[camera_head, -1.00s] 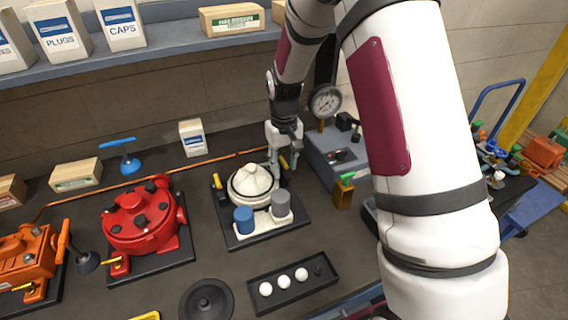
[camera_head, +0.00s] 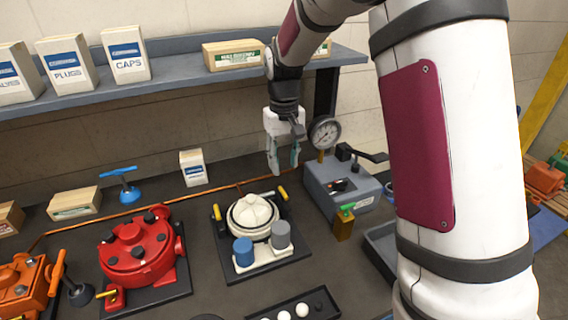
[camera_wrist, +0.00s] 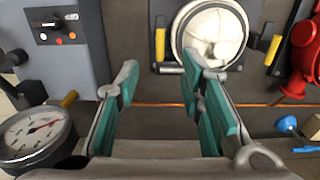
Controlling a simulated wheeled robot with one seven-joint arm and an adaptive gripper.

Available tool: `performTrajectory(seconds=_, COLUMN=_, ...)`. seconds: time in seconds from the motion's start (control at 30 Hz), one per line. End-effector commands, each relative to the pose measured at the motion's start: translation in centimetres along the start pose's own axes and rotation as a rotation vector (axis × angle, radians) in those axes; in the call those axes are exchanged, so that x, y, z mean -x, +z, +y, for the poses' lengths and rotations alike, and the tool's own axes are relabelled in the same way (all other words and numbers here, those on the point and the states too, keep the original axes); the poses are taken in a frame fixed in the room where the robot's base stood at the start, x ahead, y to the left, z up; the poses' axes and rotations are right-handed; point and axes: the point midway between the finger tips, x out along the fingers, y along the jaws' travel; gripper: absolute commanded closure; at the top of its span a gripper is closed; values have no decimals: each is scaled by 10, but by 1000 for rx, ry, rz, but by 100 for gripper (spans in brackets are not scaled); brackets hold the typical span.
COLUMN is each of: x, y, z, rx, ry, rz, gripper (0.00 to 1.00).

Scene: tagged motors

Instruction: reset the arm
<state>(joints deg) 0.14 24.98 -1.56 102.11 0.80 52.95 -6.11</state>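My gripper (camera_head: 284,168) hangs fingers-down over the back of the bench, behind the white motor (camera_head: 253,217) and left of the pressure gauge (camera_head: 324,132). In the wrist view its two teal-padded fingers (camera_wrist: 158,88) stand wide apart with nothing between them. The white motor (camera_wrist: 212,36) lies beyond the right fingertip there, with a clear gap in the head view. My white arm with a dark red panel fills the right of the head view and hides part of the room behind it.
A grey test box (camera_head: 340,186) stands right of the gripper, with the gauge beside it. A red motor (camera_head: 138,252) and an orange motor (camera_head: 22,284) sit to the left. A shelf (camera_head: 180,88) with boxes runs behind. A black tray (camera_head: 318,304) holds white balls in front.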

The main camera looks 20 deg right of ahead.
Motion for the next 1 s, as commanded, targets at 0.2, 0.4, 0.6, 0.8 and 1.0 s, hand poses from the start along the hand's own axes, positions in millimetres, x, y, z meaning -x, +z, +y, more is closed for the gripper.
performTrajectory(seconds=0.2, x=0, y=0, z=0, rx=0, ry=0, rz=0, gripper=65)
performTrajectory(seconds=0.4, x=14, y=6, z=-1, rx=-2, ry=1, rz=20, gripper=65)
performTrajectory(seconds=0.6, x=68, y=45, z=-6, rx=-15, ry=4, rz=101, gripper=65)
performTrajectory(seconds=0.8, x=117, y=99, z=-13, rx=-27, ry=7, rz=196, gripper=65)
performTrajectory(seconds=1.0, x=148, y=157, z=-20, rx=-40, ry=11, rz=289, gripper=65)
